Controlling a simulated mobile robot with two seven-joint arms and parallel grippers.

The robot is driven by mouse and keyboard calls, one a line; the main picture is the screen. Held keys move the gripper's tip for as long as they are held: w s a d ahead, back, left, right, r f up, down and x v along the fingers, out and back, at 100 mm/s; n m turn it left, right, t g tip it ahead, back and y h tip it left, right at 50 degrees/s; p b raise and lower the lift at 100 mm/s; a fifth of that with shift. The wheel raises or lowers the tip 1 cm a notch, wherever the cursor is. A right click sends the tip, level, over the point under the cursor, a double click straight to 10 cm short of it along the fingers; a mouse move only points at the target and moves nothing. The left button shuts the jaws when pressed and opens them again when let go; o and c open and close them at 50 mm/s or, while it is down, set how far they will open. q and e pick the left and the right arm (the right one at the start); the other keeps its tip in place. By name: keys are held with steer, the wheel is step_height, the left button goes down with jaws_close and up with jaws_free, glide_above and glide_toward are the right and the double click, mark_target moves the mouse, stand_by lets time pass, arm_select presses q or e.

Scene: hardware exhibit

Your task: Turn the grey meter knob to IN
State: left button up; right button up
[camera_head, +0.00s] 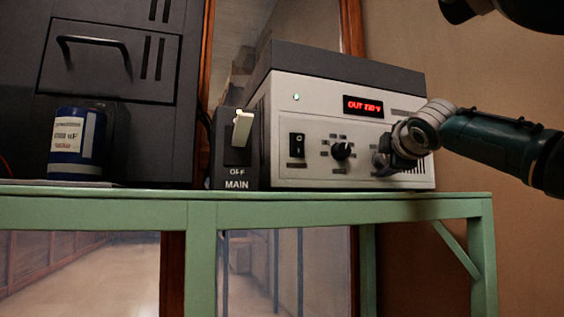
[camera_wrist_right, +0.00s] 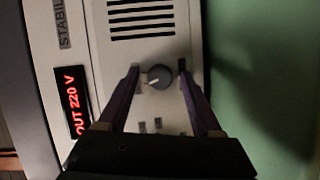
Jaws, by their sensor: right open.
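The grey meter knob (camera_wrist_right: 160,77) is on the front panel of the light stabilizer box (camera_head: 310,122), with a pale pointer mark towards the left in the right wrist view. The red display (camera_head: 362,106) reads OUT 220 V. My right gripper (camera_head: 382,163) is open in front of the panel's right part. In the right wrist view its two fingers stand on either side of the grey knob, with a gap to each side. Whether the tips touch the panel is unclear. In the head view the gripper hides the knob. My left gripper is not in view.
A black selector knob (camera_head: 342,151) and a black rocker switch (camera_head: 297,145) sit left of my right gripper. A MAIN lever switch (camera_head: 241,128), a blue capacitor can (camera_head: 77,143) and a dark cabinet (camera_head: 150,80) stand farther left on the green table (camera_head: 340,202).

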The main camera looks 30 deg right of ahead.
jaws_close()
stand_by(0.4)
steer(key=shift+r+p, duration=0.15)
steer(key=shift+p, duration=0.2)
steer(key=m+y+p, duration=0.1)
steer(key=m+p, duration=0.1)
steer(key=p, duration=0.3)
steer(key=m+g+p, duration=0.1)
steer(key=p, duration=0.5)
steer(key=m+y+p, duration=0.1)
steer(key=m+p, duration=0.1)
steer(key=p, duration=0.4)
steer(key=shift+r+m+y, duration=0.3)
steer(key=shift+r, duration=0.05)
steer(key=shift+d+f+m+y+p, duration=0.1)
steer(key=shift+f+m+y+p, duration=0.25)
steer(key=shift+p, duration=0.7)
steer(key=shift+r, duration=0.1)
